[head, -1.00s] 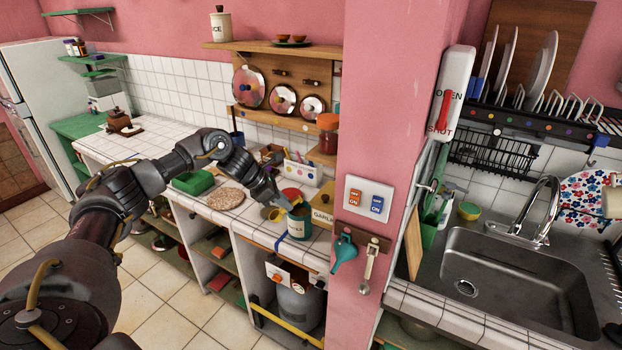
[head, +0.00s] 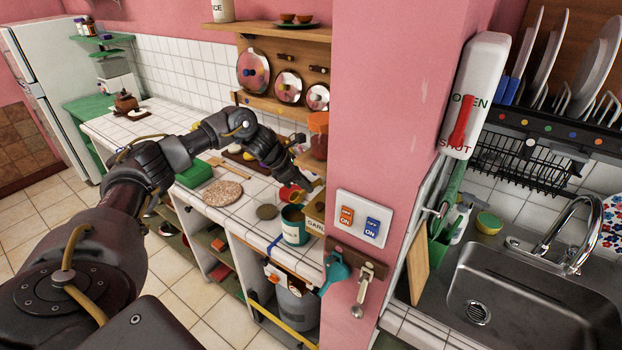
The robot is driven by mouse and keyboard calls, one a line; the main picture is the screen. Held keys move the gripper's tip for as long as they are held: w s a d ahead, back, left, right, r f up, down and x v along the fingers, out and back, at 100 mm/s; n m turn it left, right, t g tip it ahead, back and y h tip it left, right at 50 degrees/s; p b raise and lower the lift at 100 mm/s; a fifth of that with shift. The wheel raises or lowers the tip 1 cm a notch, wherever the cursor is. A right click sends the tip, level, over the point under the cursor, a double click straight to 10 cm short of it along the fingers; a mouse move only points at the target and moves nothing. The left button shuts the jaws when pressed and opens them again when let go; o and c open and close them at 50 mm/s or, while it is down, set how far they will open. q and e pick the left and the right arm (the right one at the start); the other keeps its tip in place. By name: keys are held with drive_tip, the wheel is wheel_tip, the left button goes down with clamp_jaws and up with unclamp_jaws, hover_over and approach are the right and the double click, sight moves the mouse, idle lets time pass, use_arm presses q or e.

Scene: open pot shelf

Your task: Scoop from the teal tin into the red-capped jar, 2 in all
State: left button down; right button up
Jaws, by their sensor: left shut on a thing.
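The teal tin (head: 293,232) stands upright and open near the counter's front edge, beside the pink pillar. A jar with an orange-red cap (head: 318,122) stands on a small wooden shelf against the pillar; whether it is the task's jar I cannot tell. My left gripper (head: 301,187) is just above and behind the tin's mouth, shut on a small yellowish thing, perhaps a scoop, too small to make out. The tin's contents are not clear. My right gripper is not in view.
A box lettered GARL (head: 315,215) stands right of the tin. A round cork-like mat (head: 222,193) and a dark round disc (head: 267,211) lie to its left. The pink pillar (head: 385,110) closes the right side. A teal funnel (head: 336,270) hangs on it.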

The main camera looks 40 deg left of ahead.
sight(299, 193)
use_arm(q)
drive_tip(key=shift+s+f, duration=0.1)
drive_tip(key=shift+f, duration=0.05)
drive_tip(key=shift+s+a+f+b, duration=0.2)
drive_tip(key=shift+f+b, duration=0.45)
drive_tip(key=shift+f, duration=0.35)
drive_tip(key=shift+s+a+f+b, duration=0.15)
drive_tip(key=shift+f+b, duration=0.5)
drive_tip(key=shift+f, duration=0.35)
wheel_tip(299, 193, down, 2)
drive_tip(key=shift+f+b, duration=0.15)
drive_tip(key=shift+b, duration=0.45)
drive_tip(key=shift+f+b, duration=0.4)
drive_tip(key=shift+b, duration=0.05)
drive_tip(key=shift+s, duration=0.1)
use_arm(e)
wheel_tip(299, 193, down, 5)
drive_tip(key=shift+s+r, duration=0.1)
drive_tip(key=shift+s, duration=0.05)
use_arm(q)
drive_tip(key=shift+s+f, duration=0.1)
drive_tip(key=shift+f, duration=0.05)
